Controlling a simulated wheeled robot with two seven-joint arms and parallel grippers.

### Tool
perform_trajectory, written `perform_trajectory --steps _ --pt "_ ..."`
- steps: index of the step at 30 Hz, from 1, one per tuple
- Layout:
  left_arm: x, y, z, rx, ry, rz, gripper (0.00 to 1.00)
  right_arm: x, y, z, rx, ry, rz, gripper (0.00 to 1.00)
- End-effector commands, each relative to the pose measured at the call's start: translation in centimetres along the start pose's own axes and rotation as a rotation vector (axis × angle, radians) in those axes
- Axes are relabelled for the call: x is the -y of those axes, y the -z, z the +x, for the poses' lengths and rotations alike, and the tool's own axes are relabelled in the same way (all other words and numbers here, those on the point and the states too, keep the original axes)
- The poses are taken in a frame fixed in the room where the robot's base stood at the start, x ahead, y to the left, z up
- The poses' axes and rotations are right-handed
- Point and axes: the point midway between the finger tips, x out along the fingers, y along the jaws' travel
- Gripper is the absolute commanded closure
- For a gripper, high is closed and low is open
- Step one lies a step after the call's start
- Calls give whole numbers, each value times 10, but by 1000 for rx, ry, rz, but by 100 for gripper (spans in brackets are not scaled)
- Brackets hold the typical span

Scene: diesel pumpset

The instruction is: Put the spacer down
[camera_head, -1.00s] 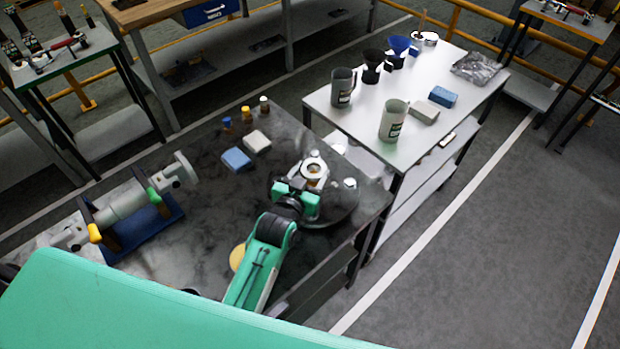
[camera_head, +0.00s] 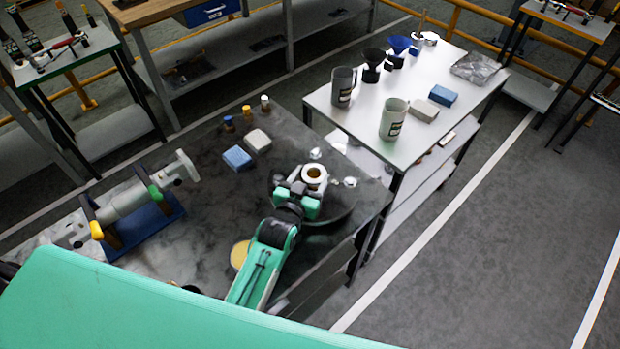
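A pale ring with a brown-gold inner edge (camera_head: 314,175), which looks like the spacer, is at the far side of my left gripper, over the dark tabletop (camera_head: 205,205). My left gripper (camera_head: 302,187) is at the right part of this table, with its green and dark parts right against the ring. The fingertips are small and partly hidden, so I cannot tell whether they grip the ring or whether it touches the surface below. A dark round plate (camera_head: 338,211) shows beneath and to the right of the gripper. My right gripper is not in view.
Small pale parts (camera_head: 350,182) lie right of the ring. A blue block (camera_head: 237,157), a beige block (camera_head: 258,140) and small bottles (camera_head: 246,112) stand behind. A white table (camera_head: 365,125) with jugs adjoins at right.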

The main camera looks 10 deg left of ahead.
Motion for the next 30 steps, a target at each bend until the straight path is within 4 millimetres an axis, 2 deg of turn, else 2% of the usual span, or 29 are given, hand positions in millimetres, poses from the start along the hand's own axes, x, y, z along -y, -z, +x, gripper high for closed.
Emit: perform_trajectory --steps 1,2,4,11,16,18,30 --pt "-1 -18 -2 31 -2 0 30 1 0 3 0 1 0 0" --pt "-1 -18 -3 32 -2 0 24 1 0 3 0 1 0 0" --pt "-1 -19 -3 33 -2 0 21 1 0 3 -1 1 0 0" --pt "-1 -19 -3 34 -3 0 21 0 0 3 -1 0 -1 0" --pt "-1 -4 -6 33 -3 0 21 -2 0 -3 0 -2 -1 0" --pt "-1 -10 -17 35 -3 0 21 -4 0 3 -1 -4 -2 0" --pt "-1 -2 -91 24 -2 1 21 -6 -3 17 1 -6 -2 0"
